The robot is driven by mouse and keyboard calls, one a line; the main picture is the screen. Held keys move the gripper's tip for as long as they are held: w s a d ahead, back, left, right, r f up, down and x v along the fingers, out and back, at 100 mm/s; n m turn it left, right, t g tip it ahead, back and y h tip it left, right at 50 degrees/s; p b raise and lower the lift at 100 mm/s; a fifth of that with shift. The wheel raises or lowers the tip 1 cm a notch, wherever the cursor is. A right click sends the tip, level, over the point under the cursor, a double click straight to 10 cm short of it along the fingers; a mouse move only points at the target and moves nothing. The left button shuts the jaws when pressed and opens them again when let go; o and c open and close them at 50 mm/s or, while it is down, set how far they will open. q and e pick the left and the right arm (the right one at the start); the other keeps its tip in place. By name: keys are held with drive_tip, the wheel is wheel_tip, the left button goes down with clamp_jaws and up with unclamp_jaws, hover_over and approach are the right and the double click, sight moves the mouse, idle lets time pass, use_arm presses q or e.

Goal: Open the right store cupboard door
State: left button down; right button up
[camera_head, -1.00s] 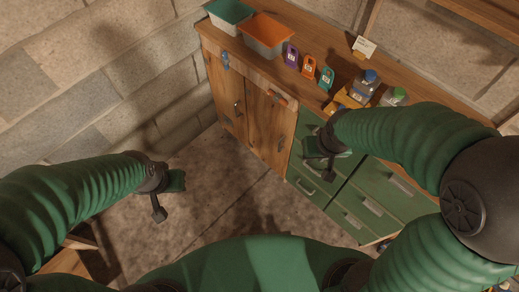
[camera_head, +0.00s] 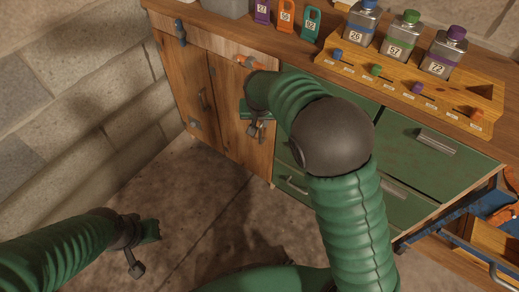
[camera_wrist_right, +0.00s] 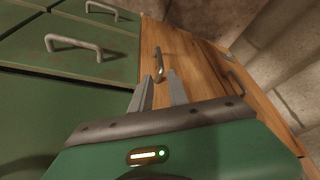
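The right store cupboard door (camera_head: 231,110) is wooden and looks shut, beside green drawers. Its grey bar handle (camera_wrist_right: 158,65) stands just ahead of my right gripper's fingertips in the right wrist view. In the head view the gripper mostly hides this handle. My right gripper (camera_wrist_right: 162,86) is open, its two grey fingers apart with nothing clearly between them; in the head view it hovers at the door (camera_head: 258,132).
Green drawers (camera_head: 425,150) with bar handles stand right of the door. The worktop above holds a wooden rack (camera_head: 400,92), bottles (camera_head: 398,40) and numbered tags (camera_head: 287,17). An orange latch (camera_head: 250,62) sits above the doors. The floor before the cupboard (camera_head: 210,215) is clear.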

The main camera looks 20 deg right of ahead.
sight(260, 134)
drive_tip(key=b+x, duration=0.7)
drive_tip(key=x, duration=0.9)
drive_tip(key=shift+w+d+f, duration=0.1)
drive_tip(key=shift+w+f, duration=0.15)
drive_tip(key=shift+f, duration=0.1)
drive_tip(key=shift+c, duration=0.2)
clamp_jaws()
